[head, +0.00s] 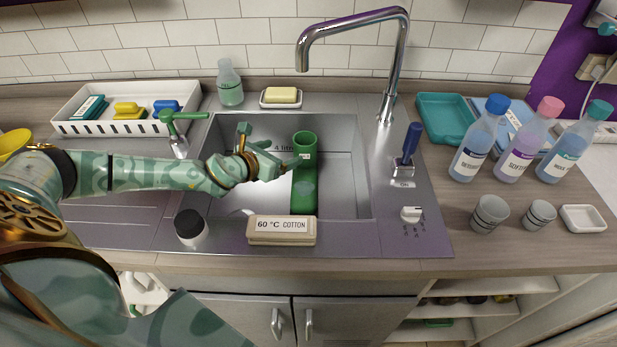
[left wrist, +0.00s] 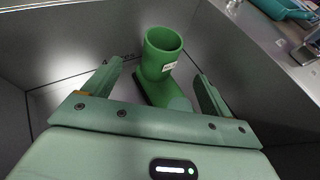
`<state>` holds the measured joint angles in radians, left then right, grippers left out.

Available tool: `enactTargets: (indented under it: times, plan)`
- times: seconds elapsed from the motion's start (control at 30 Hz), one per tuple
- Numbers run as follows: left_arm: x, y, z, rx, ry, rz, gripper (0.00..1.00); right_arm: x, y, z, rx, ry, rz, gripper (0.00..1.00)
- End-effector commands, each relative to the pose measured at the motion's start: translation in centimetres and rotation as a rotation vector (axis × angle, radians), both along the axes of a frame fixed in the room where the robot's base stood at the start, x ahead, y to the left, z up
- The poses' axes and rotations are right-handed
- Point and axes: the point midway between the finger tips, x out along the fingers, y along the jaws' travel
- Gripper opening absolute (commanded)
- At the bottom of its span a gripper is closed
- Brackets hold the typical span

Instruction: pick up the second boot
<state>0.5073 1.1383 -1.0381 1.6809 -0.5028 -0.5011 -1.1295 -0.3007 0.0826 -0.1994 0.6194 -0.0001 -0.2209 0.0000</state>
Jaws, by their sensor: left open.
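A green boot (head: 304,192) with a small white label stands in the sink basin, its round opening (head: 305,138) facing up and its foot toward the front. In the left wrist view the boot (left wrist: 163,52) shows ahead, between the spread fingers. My left gripper (head: 268,148) is open and empty over the basin, just left of the boot's shaft in the head view. The left wrist view shows its fingertips (left wrist: 159,72) on both sides of the boot; I cannot tell whether they touch it. My right gripper is not in view.
The steel sink (head: 343,180) has a tall tap (head: 390,75) at its back right. A "60 °C COTTON" block (head: 281,230) and a dark-capped jar (head: 190,226) stand at its front. Bottles (head: 480,140) and cups stand right; a white tray (head: 90,127) stands back left.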

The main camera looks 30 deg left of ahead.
Motion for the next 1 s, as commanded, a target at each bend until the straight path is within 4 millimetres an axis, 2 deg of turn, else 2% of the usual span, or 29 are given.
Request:
enactTargets:
  times: [0.1,0.37,0.5,0.6,0.87,0.9,1.0]
  plan:
    - [2.2,-0.2,-1.0,-0.001,-0.002,0.001,0.84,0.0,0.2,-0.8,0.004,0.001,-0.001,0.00]
    - [4.6,-0.5,-2.3,-0.001,0.000,0.000,0.84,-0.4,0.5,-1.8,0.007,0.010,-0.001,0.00]
    - [6.7,-0.9,-3.7,0.000,0.001,0.000,0.84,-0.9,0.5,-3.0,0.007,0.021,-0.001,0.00]
    - [7.8,-0.9,-4.0,-0.001,0.001,0.000,0.84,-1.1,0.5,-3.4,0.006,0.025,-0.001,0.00]
    - [8.2,-1.0,-3.9,-0.001,0.001,0.000,0.84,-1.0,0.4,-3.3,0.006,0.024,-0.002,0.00]
    - [8.2,-1.0,-3.9,-0.001,0.001,0.000,0.79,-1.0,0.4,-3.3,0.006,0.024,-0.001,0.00]
    - [8.2,-1.0,-3.9,-0.001,0.001,0.000,0.51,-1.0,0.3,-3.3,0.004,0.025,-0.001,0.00]
